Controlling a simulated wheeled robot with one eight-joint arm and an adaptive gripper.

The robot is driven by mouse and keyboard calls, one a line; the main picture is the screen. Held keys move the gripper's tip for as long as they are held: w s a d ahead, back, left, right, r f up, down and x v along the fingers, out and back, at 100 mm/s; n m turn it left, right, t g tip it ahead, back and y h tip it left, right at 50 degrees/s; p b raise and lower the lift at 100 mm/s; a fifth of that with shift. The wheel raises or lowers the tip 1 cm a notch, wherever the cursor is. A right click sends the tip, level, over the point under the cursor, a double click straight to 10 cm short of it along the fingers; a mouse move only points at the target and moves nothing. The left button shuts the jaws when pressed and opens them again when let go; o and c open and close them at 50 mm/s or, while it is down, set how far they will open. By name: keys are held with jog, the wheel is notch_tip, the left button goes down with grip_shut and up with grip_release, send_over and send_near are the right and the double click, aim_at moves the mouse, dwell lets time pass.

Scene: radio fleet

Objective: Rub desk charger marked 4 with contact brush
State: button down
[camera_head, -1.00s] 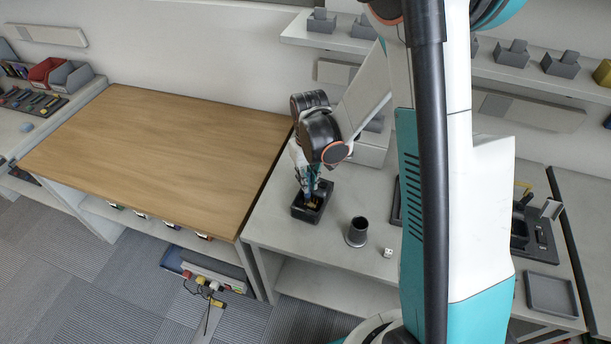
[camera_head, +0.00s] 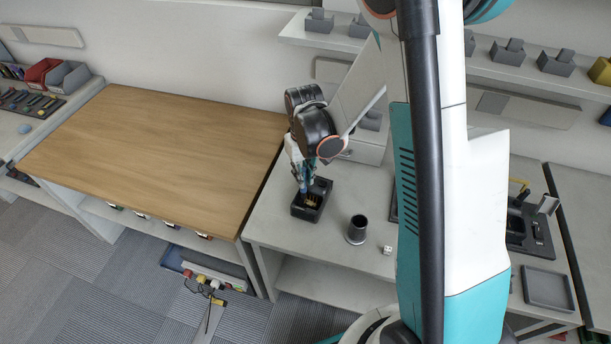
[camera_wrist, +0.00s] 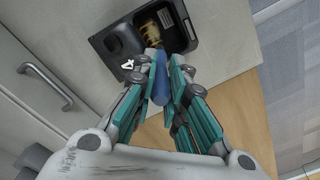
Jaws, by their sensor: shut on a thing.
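The black desk charger (camera_head: 308,214) stands on the grey worktop, and a white 4 shows on its rim in the wrist view (camera_wrist: 128,64). Its open well has a tan, ribbed patch (camera_wrist: 151,31); I cannot tell whether this is contacts or bristles. My gripper (camera_head: 303,186) points down over the charger's back left part. In the wrist view my gripper (camera_wrist: 162,70) is shut on the blue handle of the contact brush (camera_wrist: 160,84). The brush's far end reaches the charger's edge; its tip is hard to make out, so touching cannot be told.
A dark cup (camera_head: 357,231) and a small white die-like cube (camera_head: 387,250) stand right of the charger. A bare wooden bench (camera_head: 160,160) adjoins on the left. A grey tray (camera_head: 548,289) lies far right. A wall shelf (camera_head: 520,82) holds several grey units.

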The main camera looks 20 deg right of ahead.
jog(key=shift+d+r, duration=0.15)
jog(key=shift+r, duration=0.5)
jog(key=shift+r+p, duration=0.65)
jog(key=shift+r, duration=0.1)
jog(key=shift+r+p, duration=0.95)
jog(key=shift+r, duration=0.75)
jog(key=shift+f+b, duration=0.15)
jog(key=shift+b, duration=0.2)
jog(key=shift+f+b, duration=0.2)
jog(key=shift+b, duration=1.55)
jog(key=shift+r+b, duration=0.15)
jog(key=shift+b, duration=0.55)
